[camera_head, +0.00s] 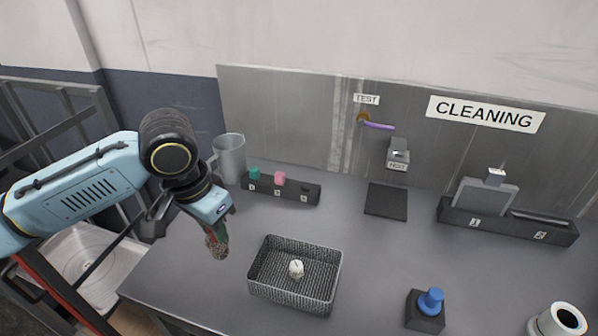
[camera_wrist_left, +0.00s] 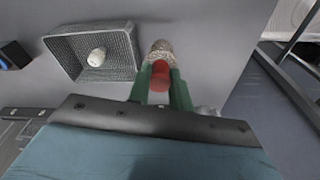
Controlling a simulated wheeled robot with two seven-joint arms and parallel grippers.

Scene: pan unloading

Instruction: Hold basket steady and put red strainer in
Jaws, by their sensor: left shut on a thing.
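A grey wire-mesh basket (camera_head: 290,297) stands on the metal table, with a small whitish lump (camera_head: 296,268) inside. It also shows in the left wrist view (camera_wrist_left: 112,74), with the lump (camera_wrist_left: 97,57) in it. My left gripper (camera_head: 215,232) is to the left of the basket and points down. It is shut on the red strainer (camera_wrist_left: 160,75). The red handle is between the green fingers, and the mesh end (camera_wrist_left: 160,48) sticks out past the fingertips, beside the basket and outside it. My right gripper is not in view, and nothing holds the basket.
A grey pitcher (camera_head: 229,160) and a dark rack (camera_head: 300,192) with small green and pink pieces stand behind. A black pad (camera_head: 386,200), a blue-knobbed box (camera_head: 425,312) and a long dark holder (camera_head: 505,222) are to the right.

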